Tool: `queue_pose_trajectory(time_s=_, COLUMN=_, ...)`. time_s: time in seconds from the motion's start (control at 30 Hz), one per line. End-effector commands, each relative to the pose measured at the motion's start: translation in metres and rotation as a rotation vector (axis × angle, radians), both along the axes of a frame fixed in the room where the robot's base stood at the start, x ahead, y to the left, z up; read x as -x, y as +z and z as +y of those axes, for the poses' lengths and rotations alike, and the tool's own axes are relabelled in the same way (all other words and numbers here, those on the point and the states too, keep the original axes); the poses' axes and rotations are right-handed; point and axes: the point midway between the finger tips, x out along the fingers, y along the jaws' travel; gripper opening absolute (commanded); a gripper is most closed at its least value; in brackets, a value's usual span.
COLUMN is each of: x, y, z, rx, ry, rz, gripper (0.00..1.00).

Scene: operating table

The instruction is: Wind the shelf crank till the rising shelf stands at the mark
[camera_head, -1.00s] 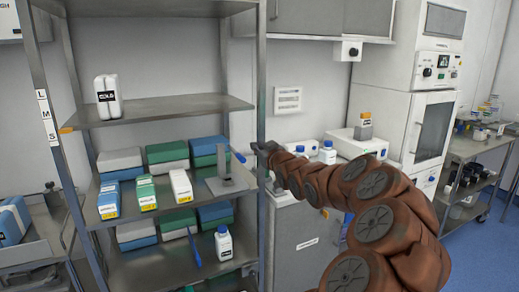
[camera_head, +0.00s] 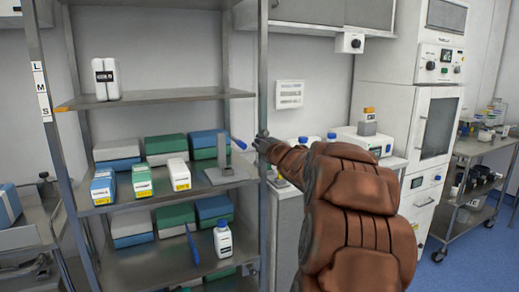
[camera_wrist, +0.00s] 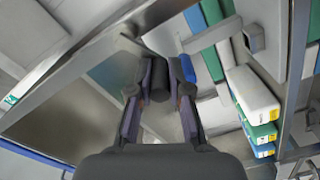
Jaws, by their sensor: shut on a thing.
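A metal rack stands at the left. Its upper shelf (camera_head: 155,98) is the rising shelf and carries a white twin bottle. An orange pointer (camera_head: 62,108) at its left front corner sits between M and S, close to S, on the label strip (camera_head: 42,91). My gripper (camera_head: 263,141) is at the right front post, seen side-on. In the wrist view my gripper (camera_wrist: 159,85) is shut on the dark crank knob (camera_wrist: 155,95), which stands between the fingers. The crank's arm is mostly hidden.
Boxes and cartons fill the fixed shelf (camera_head: 130,201) below. A stand with a blue-tipped lever (camera_head: 239,143) is close to my gripper, left of the post. A white bottle (camera_head: 222,239) stands lower. A counter with bottles (camera_head: 306,142) lies behind my arm.

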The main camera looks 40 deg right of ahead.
Motion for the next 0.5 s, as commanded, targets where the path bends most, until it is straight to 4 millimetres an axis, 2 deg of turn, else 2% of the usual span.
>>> queue_pose_trajectory(time_s=0.03, x=0.001, y=-0.008, z=-0.002, rx=0.043, ry=-0.002, rz=0.017, gripper=0.0)
queue_pose_trajectory(time_s=0.5, x=0.004, y=-0.02, z=-0.01, rx=0.353, ry=-0.002, rz=0.129, gripper=0.0)
